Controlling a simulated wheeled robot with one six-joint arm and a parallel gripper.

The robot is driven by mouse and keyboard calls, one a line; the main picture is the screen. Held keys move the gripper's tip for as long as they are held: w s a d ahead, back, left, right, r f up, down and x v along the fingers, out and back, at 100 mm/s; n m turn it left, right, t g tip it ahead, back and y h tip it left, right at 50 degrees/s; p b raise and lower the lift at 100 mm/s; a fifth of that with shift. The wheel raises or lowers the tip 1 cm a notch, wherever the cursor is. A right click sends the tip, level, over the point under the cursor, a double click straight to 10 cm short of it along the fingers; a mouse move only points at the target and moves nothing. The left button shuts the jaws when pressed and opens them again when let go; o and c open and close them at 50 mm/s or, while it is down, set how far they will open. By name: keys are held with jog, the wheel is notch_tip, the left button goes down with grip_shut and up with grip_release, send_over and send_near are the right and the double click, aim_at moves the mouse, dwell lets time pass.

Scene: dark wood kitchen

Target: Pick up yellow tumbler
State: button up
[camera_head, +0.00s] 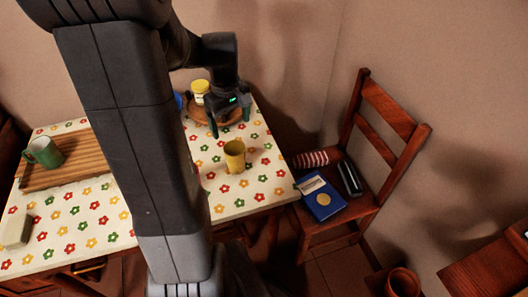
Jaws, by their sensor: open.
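The yellow tumbler (235,157) stands upright on the flowered tablecloth, near the right side of the table (262,192). My gripper (230,128) is open and points downward, with its two dark green fingertips spread apart. It is behind and above the tumbler in the picture, and nothing shows between its fingers. The tumbler is not touched as far as I can see. My arm covers the middle of the table.
A round wooden tray (240,104) with a yellow-lidded jar (200,90) lies behind my gripper. A green mug (43,152) stands on a wooden board (85,160) at left. A chair (375,205) at right holds a blue book (320,198). Cloth around the tumbler is clear.

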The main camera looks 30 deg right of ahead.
aim_at(235, 157)
jog(key=f, duration=0.8)
jog(key=shift+s+d+f, duration=0.25)
jog(key=f, duration=0.4)
jog(key=shift+s+a, duration=0.15)
jog(key=shift+a, duration=0.2)
jog(key=shift+f, duration=0.65)
jog(key=c, duration=1)
